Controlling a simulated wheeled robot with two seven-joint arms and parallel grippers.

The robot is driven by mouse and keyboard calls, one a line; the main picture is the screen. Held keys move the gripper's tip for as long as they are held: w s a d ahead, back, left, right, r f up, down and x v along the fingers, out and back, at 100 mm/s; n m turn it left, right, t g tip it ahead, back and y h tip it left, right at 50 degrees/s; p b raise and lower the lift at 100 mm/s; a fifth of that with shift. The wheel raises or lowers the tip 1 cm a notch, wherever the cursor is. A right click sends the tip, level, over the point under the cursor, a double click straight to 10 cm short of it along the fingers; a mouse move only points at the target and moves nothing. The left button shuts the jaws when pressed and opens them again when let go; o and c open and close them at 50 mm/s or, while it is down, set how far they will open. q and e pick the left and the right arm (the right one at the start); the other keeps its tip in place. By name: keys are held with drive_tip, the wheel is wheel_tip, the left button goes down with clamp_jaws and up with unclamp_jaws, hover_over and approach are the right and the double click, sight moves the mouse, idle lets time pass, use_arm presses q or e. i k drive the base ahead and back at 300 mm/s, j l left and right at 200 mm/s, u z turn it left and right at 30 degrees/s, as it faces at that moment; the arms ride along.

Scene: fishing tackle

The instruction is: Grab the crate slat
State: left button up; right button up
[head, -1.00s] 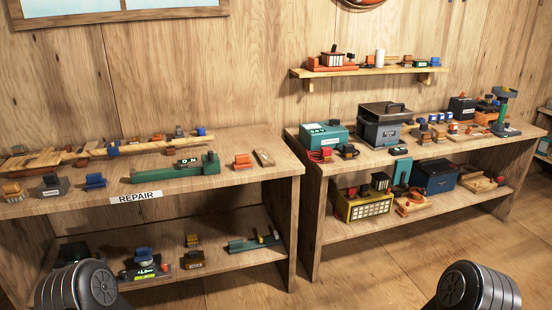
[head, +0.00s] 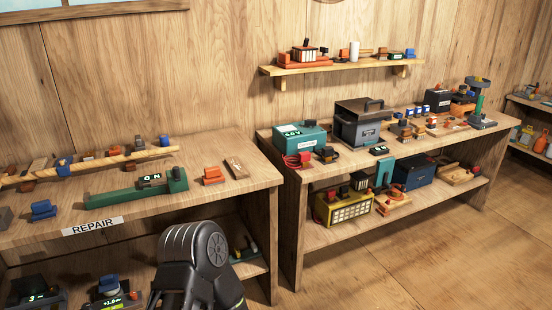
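I cannot tell for certain which piece is the crate slat. A small flat brown wooden piece (head: 236,168) lies near the right end of the repair bench top. Short wooden pieces (head: 38,165) also lie by the long wooden pole (head: 110,162) at the bench's left, partly cut off by the picture edge. Neither of my grippers is in view. Only a dark arm link of mine shows at the bottom, in front of the repair bench's lower shelf. Nothing held can be seen.
The repair bench (head: 215,194) has a green tool (head: 137,193) and orange and blue items on top. A second bench (head: 350,160) carries boxes and a yellow case (head: 343,209). A wall shelf (head: 340,66) hangs above it. The floor (head: 420,258) at the right is clear.

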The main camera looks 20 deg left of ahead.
sight(237, 168)
drive_tip(key=i+j+z, duration=0.1)
drive_tip(key=i+j, duration=0.25)
drive_tip(key=i+j+z, duration=0.1)
drive_tip(key=i+j, duration=0.2)
drive_tip(key=j, duration=0.2)
drive_tip(key=i+j+z, duration=0.1)
drive_tip(key=i+j, duration=0.25)
drive_tip(key=j, duration=0.1)
